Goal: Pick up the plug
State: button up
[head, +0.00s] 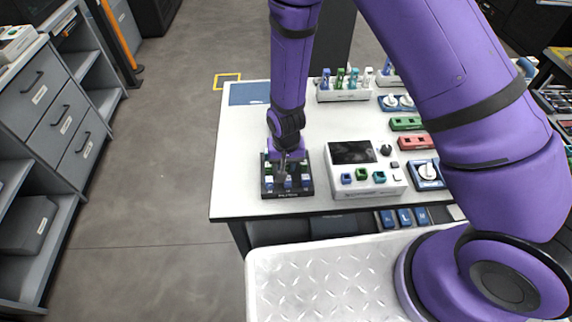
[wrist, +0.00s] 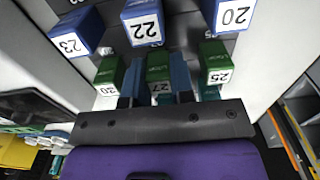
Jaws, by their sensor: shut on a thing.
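My gripper (head: 284,158) points down over a black tray (head: 268,193) of plugs at the front left of the white table. In the wrist view its two fingers (wrist: 160,84) stand on either side of a green plug marked 27 (wrist: 158,66) and are shut on it. The arm hides much of this plug in the head view, and I cannot tell whether it is clear of its seat. Green plugs (wrist: 109,75) (wrist: 214,60) stand on both sides of it. Blue plugs marked 23 (wrist: 78,32), 22 (wrist: 142,22) and 20 (wrist: 232,14) form another row.
A white device with a dark screen (head: 353,152) stands just right of the tray. A white rack of plugs (head: 343,95) is at the back. Green (head: 406,124) and red (head: 416,142) blocks lie farther right. The table (head: 237,145) is clear left of the tray.

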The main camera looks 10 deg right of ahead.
notch_tip(320, 180, up, 10)
jog(key=shift+f, duration=0.15)
dwell(0.4)
dwell(0.3)
